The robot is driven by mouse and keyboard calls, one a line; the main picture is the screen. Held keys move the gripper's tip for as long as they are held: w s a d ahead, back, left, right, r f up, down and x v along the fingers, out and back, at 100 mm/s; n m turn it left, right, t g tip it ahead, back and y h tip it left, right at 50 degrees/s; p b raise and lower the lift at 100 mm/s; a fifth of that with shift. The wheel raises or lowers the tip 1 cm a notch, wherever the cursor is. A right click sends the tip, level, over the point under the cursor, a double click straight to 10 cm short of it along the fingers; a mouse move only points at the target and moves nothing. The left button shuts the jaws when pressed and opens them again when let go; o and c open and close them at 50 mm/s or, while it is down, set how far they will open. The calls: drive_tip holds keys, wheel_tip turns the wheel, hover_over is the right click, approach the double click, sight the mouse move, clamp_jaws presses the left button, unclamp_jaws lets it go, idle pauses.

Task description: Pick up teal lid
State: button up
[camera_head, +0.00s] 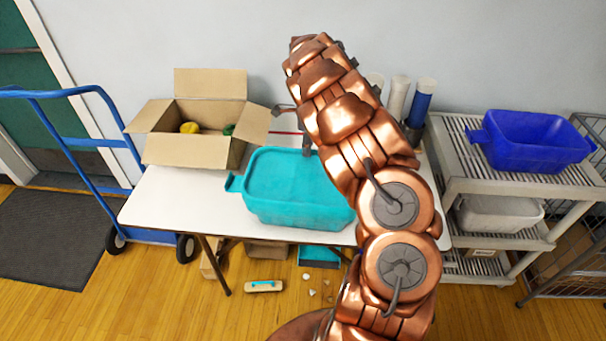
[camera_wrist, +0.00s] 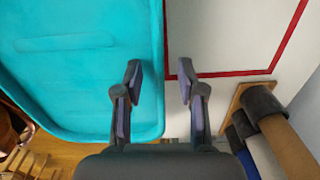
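The flat teal lid (camera_head: 290,178) appears to lie on top of a teal tub (camera_head: 298,217) on the white table. In the wrist view the lid (camera_wrist: 75,75) fills the left side, with raised ridges and a rounded rim. My gripper (camera_wrist: 160,77) is open and empty. Its fingers appear on either side of the lid's right rim in that view; whether they are at rim height I cannot tell. In the head view my arm covers the right part of the lid and tub, and my gripper is by the lid's far edge.
An open cardboard box (camera_head: 195,150) with yellow and green items stands left on the table (camera_head: 175,205). Upright rolls (camera_head: 420,103) stand behind my arm. A shelf cart (camera_head: 470,180) with a blue tub (camera_head: 530,140) is right; a blue hand truck (camera_head: 75,150) is left. Red lines mark the tabletop.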

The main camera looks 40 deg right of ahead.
drive_tip(key=shift+f, duration=0.45)
clamp_jaws()
